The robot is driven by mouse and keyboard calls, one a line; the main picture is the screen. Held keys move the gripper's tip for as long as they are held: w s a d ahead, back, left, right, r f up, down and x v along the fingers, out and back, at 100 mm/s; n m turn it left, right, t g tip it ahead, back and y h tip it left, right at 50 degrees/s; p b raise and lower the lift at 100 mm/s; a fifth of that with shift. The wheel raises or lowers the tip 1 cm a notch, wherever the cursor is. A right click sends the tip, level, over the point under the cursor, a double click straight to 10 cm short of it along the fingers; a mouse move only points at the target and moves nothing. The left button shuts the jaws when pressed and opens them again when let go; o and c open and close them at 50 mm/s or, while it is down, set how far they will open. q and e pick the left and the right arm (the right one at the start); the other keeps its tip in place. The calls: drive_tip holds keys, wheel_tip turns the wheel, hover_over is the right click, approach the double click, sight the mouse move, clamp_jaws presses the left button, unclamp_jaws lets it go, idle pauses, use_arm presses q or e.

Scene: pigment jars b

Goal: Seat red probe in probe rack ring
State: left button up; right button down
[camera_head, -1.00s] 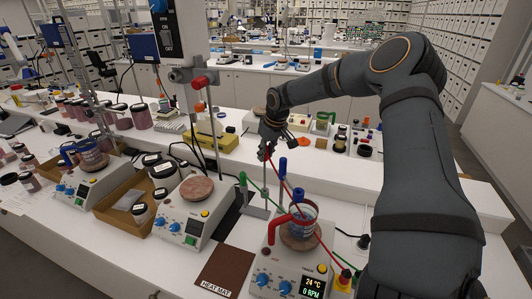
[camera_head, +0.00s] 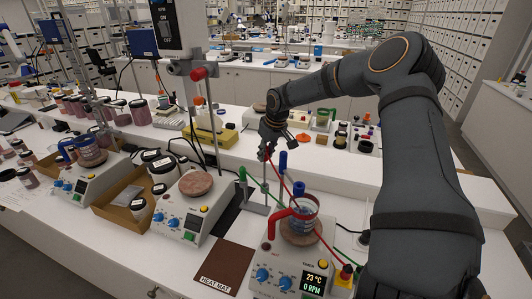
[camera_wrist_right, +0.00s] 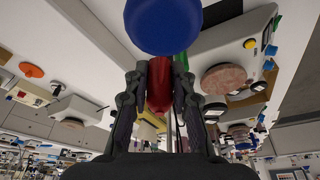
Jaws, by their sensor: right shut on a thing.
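The red probe's handle (camera_wrist_right: 159,85) is between the fingers of my right gripper (camera_wrist_right: 158,100), which is shut on it. In the head view my right gripper (camera_head: 267,153) is above the probe rack (camera_head: 258,207), a metal stand with a flat base. A red line runs from the gripper down to the right, past the beaker. A green probe (camera_head: 242,174) and blue probes (camera_head: 283,161) stand around the rack. In the wrist view a big blue round end (camera_wrist_right: 163,22) fills the top middle, close to the camera. The ring meant for the red probe cannot be made out.
Another hotplate (camera_head: 190,223) and a cardboard tray (camera_head: 118,207) stand further left.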

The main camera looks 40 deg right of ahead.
sight(267, 161)
drive_tip(key=shift+f+b, duration=2.15)
drive_tip(key=shift+f, duration=0.6)
drive_tip(key=shift+r, duration=0.2)
drive_tip(key=shift+r+p, duration=2.6)
drive_tip(key=shift+r, duration=1.15)
